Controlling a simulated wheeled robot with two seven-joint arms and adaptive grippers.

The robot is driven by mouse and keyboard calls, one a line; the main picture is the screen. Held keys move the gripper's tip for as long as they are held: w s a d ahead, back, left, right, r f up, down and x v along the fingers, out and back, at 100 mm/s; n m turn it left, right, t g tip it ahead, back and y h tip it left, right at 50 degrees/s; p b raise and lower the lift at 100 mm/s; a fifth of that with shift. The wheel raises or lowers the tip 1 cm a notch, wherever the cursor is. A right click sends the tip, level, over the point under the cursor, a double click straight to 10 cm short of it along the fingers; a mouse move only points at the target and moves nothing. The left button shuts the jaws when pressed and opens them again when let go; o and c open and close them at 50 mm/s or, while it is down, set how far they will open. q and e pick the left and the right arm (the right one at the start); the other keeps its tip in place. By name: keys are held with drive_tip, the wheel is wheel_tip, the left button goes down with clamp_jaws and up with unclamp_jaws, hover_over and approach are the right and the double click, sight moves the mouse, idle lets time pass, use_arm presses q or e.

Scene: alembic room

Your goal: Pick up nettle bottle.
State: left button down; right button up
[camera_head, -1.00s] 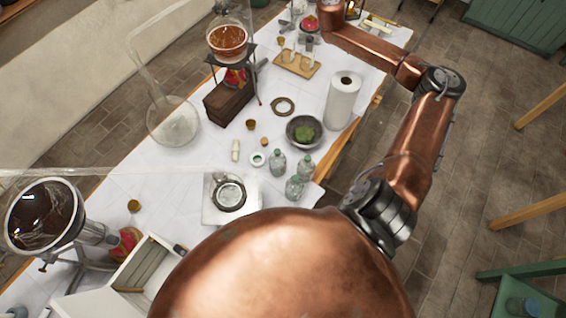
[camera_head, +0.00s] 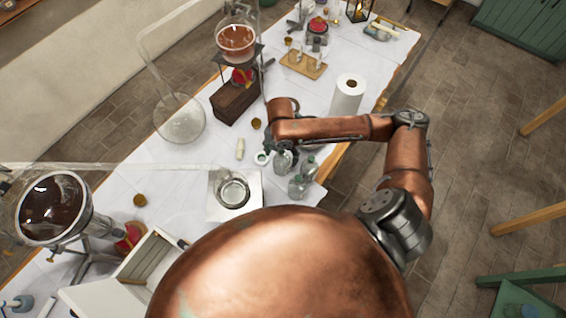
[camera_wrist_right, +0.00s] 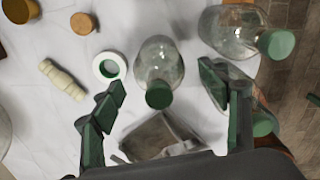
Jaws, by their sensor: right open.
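Several small clear bottles with green caps stand together near the table's right edge. I cannot read which one is the nettle bottle. One bottle (camera_wrist_right: 158,62) sits between the spread fingers of my right gripper (camera_wrist_right: 162,84) in the right wrist view, its green cap towards me. A second bottle (camera_wrist_right: 232,32) is beyond the right finger, and a third is partly hidden behind that finger. In the head view the bottles (camera_head: 298,187) show below my right forearm, and my right gripper (camera_head: 273,143) is partly hidden by my own wrist. It is open and empty. My left gripper is out of view.
A white ring with a green inside (camera_wrist_right: 109,67) and a cream turned piece (camera_wrist_right: 62,79) lie left of the bottle. A paper roll (camera_head: 348,95) stands beyond my forearm. A white tray with a glass dish (camera_head: 252,207) is nearer. A bowl is mostly hidden behind my arm.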

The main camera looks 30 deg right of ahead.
sight(282, 162)
wheel_tip(282, 162, down, 6)
drive_tip(key=shift+d+b, duration=0.15)
drive_tip(key=shift+b, duration=0.2)
drive_tip(key=shift+c, duration=0.4)
drive_tip(key=shift+w+r, duration=0.1)
drive_tip(key=c, duration=1.5)
